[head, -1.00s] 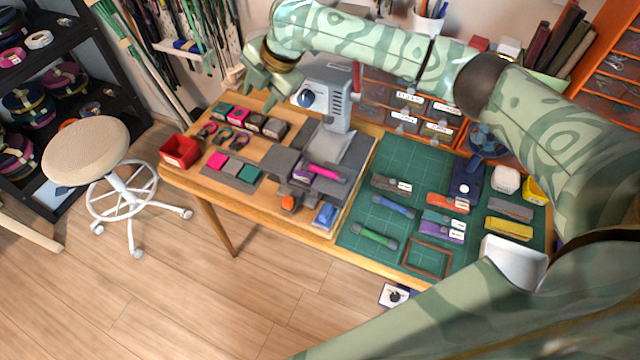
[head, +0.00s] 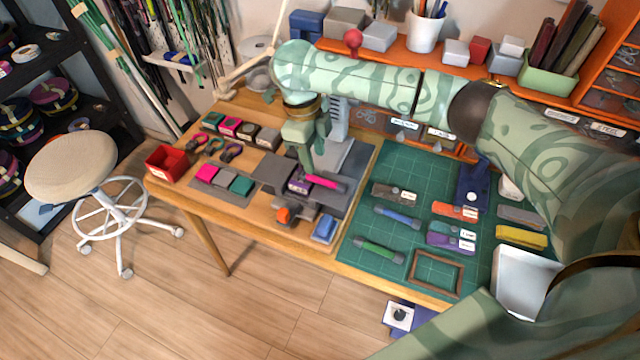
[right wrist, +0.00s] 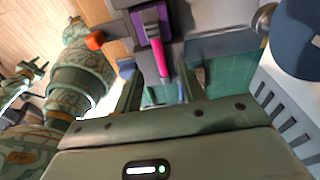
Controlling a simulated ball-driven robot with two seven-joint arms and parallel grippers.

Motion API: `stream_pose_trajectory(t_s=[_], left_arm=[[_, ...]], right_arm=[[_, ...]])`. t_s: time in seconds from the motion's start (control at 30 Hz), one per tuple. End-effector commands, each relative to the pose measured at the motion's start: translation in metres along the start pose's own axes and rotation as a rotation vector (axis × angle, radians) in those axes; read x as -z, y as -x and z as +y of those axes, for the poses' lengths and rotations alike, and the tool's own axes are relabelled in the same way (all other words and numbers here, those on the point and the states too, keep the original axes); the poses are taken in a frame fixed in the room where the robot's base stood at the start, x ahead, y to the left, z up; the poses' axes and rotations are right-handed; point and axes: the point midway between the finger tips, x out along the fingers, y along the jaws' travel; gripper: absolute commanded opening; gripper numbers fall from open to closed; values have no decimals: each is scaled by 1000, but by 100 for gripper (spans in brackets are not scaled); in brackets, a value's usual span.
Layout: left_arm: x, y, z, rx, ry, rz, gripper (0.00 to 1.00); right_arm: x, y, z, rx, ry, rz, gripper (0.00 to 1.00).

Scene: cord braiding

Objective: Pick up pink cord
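The pink cord (head: 322,181) lies across a grey fixture with a purple part on the wooden table in the head view. The pink cord (right wrist: 158,52) also shows upper middle in the right wrist view, running lengthwise towards the gap between the fingers. My right gripper (head: 307,160) points down just above and behind the cord's left part in the head view. In the right wrist view my right gripper (right wrist: 163,92) has its fingers apart, with nothing held between them. A green pronged part at the left of that view may be my left gripper; its state is unclear.
A grey machine (head: 338,120) stands close behind my right gripper. An orange piece (head: 284,215) and a blue block (head: 325,229) sit in front of the fixture. A green mat (head: 400,175) with other cords is to the right, a red box (head: 172,163) far left.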

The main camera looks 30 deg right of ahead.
Motion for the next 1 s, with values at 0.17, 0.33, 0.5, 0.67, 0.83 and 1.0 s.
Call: stream_pose_trajectory(t_s=[0.17, 0.33, 0.5, 0.67, 0.83, 1.0], left_arm=[[-2, -6, 1, -2, 0, -5, 36], [-6, -17, 2, -5, 0, -15, 36], [-12, -31, 4, -10, 0, -28, 36], [-11, -30, 5, -10, 0, -27, 36], [-11, -30, 4, -10, 0, -26, 36], [-11, -30, 4, -10, 0, -27, 36]], right_arm=[[0, -14, 0, 0, -1, -2, 40], [4, -35, 0, -1, -1, 1, 40], [6, -63, 0, -2, -1, 1, 40], [6, -64, 0, 3, -1, -3, 40], [6, -63, 0, 3, -1, -3, 18], [6, -63, 0, 3, -1, -3, 0]])
